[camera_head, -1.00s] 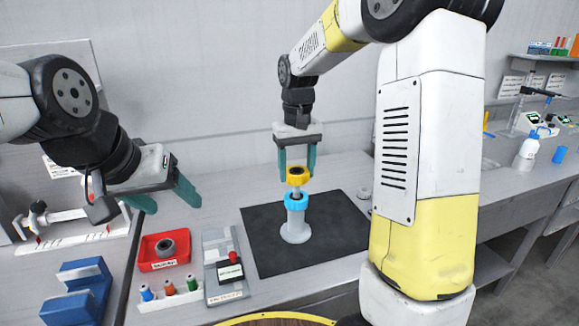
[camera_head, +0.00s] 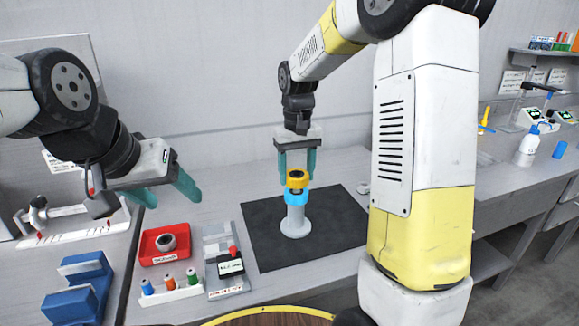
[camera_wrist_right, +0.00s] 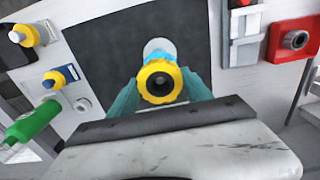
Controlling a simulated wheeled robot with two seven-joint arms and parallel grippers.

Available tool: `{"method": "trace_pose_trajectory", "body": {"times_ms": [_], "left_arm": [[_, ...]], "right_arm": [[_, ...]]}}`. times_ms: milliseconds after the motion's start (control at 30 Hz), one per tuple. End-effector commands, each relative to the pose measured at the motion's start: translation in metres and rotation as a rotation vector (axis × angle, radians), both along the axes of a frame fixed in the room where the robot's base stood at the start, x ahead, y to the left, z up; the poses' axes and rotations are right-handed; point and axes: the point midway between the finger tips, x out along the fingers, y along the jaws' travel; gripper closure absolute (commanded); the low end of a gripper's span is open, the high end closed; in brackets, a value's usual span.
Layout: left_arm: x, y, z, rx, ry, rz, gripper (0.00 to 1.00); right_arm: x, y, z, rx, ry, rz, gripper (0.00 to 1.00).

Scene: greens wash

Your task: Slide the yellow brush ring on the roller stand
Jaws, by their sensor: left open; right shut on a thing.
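The yellow brush ring (camera_head: 297,178) is at the top of the roller stand (camera_head: 296,221), just above a blue ring (camera_head: 295,198). It also shows in the right wrist view (camera_wrist_right: 160,82), with a dark centre. My right gripper (camera_head: 297,172) points down and is shut on the yellow ring, a teal finger on each side. I cannot tell how far the ring is around the post. The grey stand is upright on a black mat (camera_head: 265,250). My left gripper (camera_head: 170,198) is open and empty, over the table to the left of the mat.
A red tray (camera_head: 148,258) with a grey ring (camera_head: 166,242) in it, a rack of small coloured bottles (camera_head: 170,290) and a grey device (camera_head: 218,240) stand left of the mat. A blue holder (camera_head: 85,290) is further left. The mat around the stand is clear.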

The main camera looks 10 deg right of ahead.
Motion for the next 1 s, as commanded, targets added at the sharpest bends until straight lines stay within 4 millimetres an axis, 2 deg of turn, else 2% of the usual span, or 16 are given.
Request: {"method": "trace_pose_trajectory", "body": {"times_ms": [867,900,1000], "left_arm": [[0.0,0.0,0.0,0.0,0.0,0.0,0.34],[0.0,0.0,0.0,0.0,0.0,0.0,0.34],[0.0,0.0,0.0,0.0,0.0,0.0,0.34]], "right_arm": [[0.0,0.0,-0.022,0.0,0.001,0.0,0.82],[0.0,0.0,-0.022,0.0,0.0,0.0,0.37],[0.0,0.0,-0.022,0.0,0.0,0.0,0.17]]}}
